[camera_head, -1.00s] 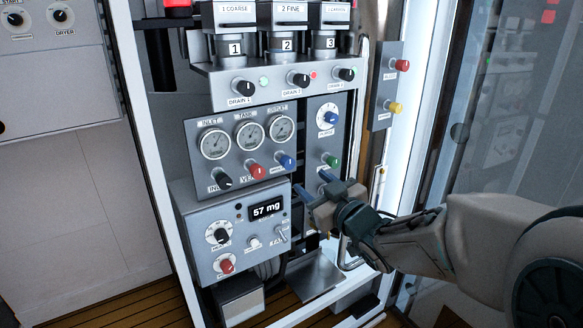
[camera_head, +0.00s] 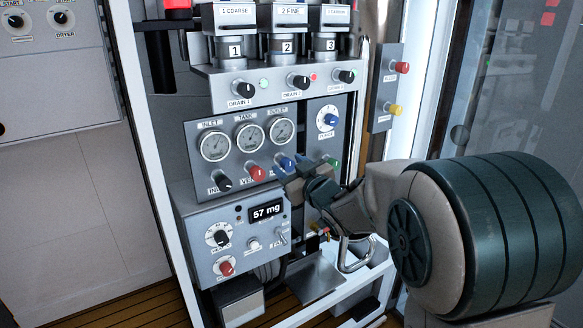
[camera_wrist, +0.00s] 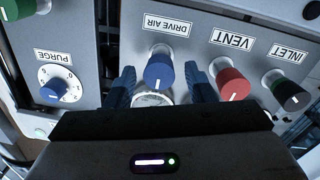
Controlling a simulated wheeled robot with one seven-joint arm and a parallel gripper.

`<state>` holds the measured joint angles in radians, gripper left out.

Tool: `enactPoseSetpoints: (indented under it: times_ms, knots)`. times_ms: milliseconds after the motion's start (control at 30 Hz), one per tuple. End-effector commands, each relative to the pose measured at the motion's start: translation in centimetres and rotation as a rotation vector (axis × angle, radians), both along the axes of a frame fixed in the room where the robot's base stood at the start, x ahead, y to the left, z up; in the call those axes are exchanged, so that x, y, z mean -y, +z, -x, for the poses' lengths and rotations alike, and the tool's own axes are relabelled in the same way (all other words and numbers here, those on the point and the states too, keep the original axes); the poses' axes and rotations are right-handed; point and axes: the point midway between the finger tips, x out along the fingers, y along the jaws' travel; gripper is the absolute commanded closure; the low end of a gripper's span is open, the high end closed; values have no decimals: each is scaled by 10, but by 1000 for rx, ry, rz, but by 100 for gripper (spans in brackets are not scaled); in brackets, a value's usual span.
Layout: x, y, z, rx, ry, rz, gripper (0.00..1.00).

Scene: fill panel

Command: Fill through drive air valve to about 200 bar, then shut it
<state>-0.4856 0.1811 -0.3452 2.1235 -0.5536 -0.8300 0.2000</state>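The blue drive air knob (camera_wrist: 159,70) sits under its label in the wrist view, which is upside down. It also shows in the head view (camera_head: 285,162), just beyond my fingers. My gripper (camera_wrist: 160,86) is open, one blue finger on each side of the knob with gaps between. I cannot tell whether the fingertips reach its depth. My gripper (camera_head: 292,179) is in front of the panel in the head view. The outlet gauge (camera_head: 280,132) is above the knob; its reading is too small to tell. It is mostly hidden in the wrist view.
The red vent knob (camera_wrist: 232,82) is close beside one finger. The dark inlet knob (camera_wrist: 290,94) is farther over. The blue purge dial (camera_wrist: 53,84) and a green knob (camera_head: 332,161) are on the other side. A display (camera_head: 268,211) reading 57 mg is below.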

Motion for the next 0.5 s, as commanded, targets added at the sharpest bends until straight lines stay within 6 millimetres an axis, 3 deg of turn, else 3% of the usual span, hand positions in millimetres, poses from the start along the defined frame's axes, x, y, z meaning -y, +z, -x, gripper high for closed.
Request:
enactPoseSetpoints:
  times_ms: [33, 133, 167, 500]
  knots:
    - [0, 0, 0, 0, 0, 0, 62]
    - [0, 0, 0, 0, 0, 0, 90]
    - [0, 0, 0, 0, 0, 0, 95]
    - [0, -2, 1, 20, 1, 28, 95]
